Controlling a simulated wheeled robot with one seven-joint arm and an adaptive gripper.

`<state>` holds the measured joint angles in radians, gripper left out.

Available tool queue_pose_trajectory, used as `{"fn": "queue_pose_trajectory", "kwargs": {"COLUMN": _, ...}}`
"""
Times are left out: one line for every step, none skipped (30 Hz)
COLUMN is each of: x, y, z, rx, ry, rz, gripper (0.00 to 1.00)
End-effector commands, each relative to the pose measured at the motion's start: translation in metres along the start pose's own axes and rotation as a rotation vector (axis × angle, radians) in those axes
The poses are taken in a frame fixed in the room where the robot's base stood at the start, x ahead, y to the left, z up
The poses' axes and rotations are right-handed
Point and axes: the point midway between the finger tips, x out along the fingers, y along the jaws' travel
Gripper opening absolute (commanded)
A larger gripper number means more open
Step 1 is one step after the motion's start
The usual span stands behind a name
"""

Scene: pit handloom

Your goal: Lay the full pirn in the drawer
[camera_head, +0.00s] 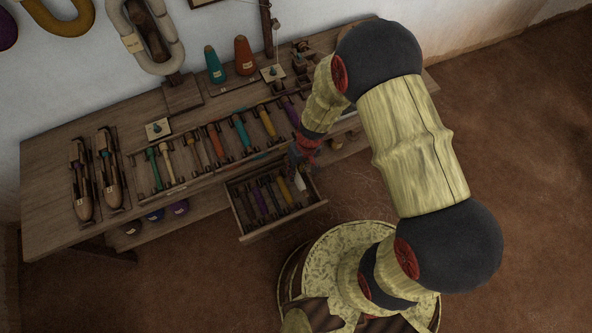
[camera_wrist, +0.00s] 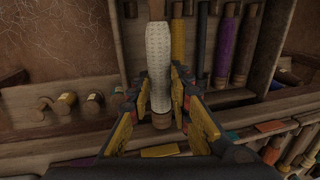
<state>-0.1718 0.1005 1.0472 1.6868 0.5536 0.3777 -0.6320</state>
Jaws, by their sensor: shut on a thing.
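The full pirn, wound with white thread (camera_wrist: 158,58), is upright in the wrist view between the fingers of my gripper (camera_wrist: 161,98). The gripper is shut on it near its lower end, and a brown wooden butt shows below the fingers. In the head view the white pirn (camera_head: 300,182) shows just below my gripper (camera_head: 303,158), over the right part of the open drawer (camera_head: 284,228). The drawer holds several pirns, among them a yellow one (camera_head: 284,190) and a purple one (camera_wrist: 228,40). I cannot tell whether the white pirn touches the drawer floor.
The wooden bench (camera_head: 48,163) carries a rack with several coloured pirns, including a teal one (camera_head: 242,132). Two shuttles (camera_head: 110,177) lie at left; teal (camera_head: 214,66) and orange (camera_head: 244,58) cones stand behind.

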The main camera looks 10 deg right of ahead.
Motion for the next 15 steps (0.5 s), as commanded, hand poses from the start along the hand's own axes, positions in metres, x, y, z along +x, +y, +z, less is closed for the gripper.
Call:
{"fn": "queue_pose_trajectory", "kwargs": {"x": 0.007, "y": 0.002, "z": 0.000, "rx": 0.000, "ry": 0.000, "rz": 0.000, "gripper": 0.00}}
{"fn": "queue_pose_trajectory", "kwargs": {"x": 0.009, "y": 0.002, "z": 0.000, "rx": 0.000, "ry": 0.000, "rz": 0.000, "gripper": 0.00}}
{"fn": "queue_pose_trajectory", "kwargs": {"x": 0.013, "y": 0.003, "z": 0.000, "rx": 0.000, "ry": 0.000, "rz": 0.000, "gripper": 0.00}}
{"fn": "queue_pose_trajectory", "kwargs": {"x": 0.016, "y": 0.003, "z": 0.000, "rx": 0.000, "ry": 0.000, "rz": 0.000, "gripper": 0.00}}
{"fn": "queue_pose_trajectory", "kwargs": {"x": 0.019, "y": 0.004, "z": 0.000, "rx": 0.000, "ry": 0.000, "rz": 0.000, "gripper": 0.00}}
{"fn": "queue_pose_trajectory", "kwargs": {"x": 0.022, "y": 0.005, "z": 0.000, "rx": 0.000, "ry": 0.000, "rz": 0.000, "gripper": 0.00}}
{"fn": "queue_pose_trajectory", "kwargs": {"x": 0.025, "y": 0.005, "z": 0.000, "rx": 0.000, "ry": 0.000, "rz": 0.000, "gripper": 0.00}}
{"fn": "queue_pose_trajectory", "kwargs": {"x": 0.028, "y": 0.006, "z": 0.000, "rx": 0.000, "ry": 0.000, "rz": 0.000, "gripper": 0.00}}
{"fn": "queue_pose_trajectory", "kwargs": {"x": 0.031, "y": 0.006, "z": 0.000, "rx": 0.001, "ry": -0.001, "rz": 0.000, "gripper": 0.00}}
{"fn": "queue_pose_trajectory", "kwargs": {"x": 0.034, "y": 0.007, "z": 0.000, "rx": 0.001, "ry": -0.001, "rz": 0.000, "gripper": 0.00}}
{"fn": "queue_pose_trajectory", "kwargs": {"x": 0.036, "y": 0.007, "z": 0.000, "rx": 0.001, "ry": -0.001, "rz": 0.000, "gripper": 0.00}}
{"fn": "queue_pose_trajectory", "kwargs": {"x": 0.040, "y": 0.008, "z": 0.000, "rx": 0.001, "ry": -0.001, "rz": 0.000, "gripper": 0.00}}
{"fn": "queue_pose_trajectory", "kwargs": {"x": 0.043, "y": 0.009, "z": 0.001, "rx": 0.002, "ry": -0.001, "rz": 0.000, "gripper": 0.00}}
{"fn": "queue_pose_trajectory", "kwargs": {"x": 0.046, "y": 0.009, "z": 0.000, "rx": 0.001, "ry": -0.001, "rz": 0.000, "gripper": 0.00}}
{"fn": "queue_pose_trajectory", "kwargs": {"x": 0.050, "y": 0.010, "z": 0.000, "rx": 0.001, "ry": 0.000, "rz": 0.000, "gripper": 0.00}}
